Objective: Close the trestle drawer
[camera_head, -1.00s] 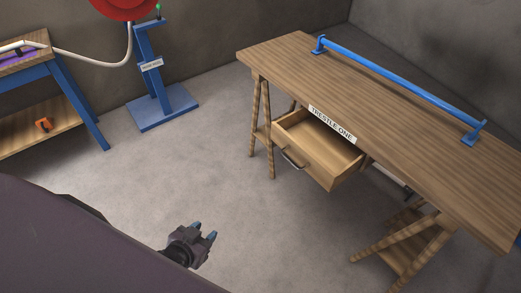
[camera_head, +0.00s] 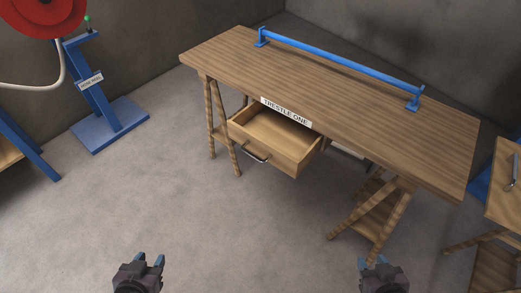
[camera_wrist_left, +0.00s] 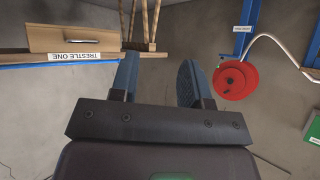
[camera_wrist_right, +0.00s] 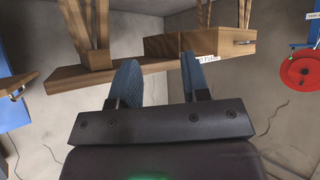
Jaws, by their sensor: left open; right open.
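The trestle drawer (camera_head: 282,145) is pulled open under the wooden trestle table (camera_head: 330,95), below the label "TRESTLE ONE" (camera_head: 286,111). It looks empty and has a dark metal handle (camera_head: 256,158) on its front. The drawer also shows upside down in the left wrist view (camera_wrist_left: 70,38) and in the right wrist view (camera_wrist_right: 185,43). My left gripper (camera_head: 147,262) is open and empty at the lower left, in front of the table and apart from the drawer. My right gripper (camera_head: 371,263) is open and empty at the lower right, also apart from it.
A blue rail (camera_head: 340,63) runs along the tabletop. Trestle legs (camera_head: 390,220) stand on both sides of the drawer. A blue stand (camera_head: 95,95) with a red reel (camera_head: 40,15) is at the left, another wooden table (camera_head: 505,190) at the right. The floor before the drawer is clear.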

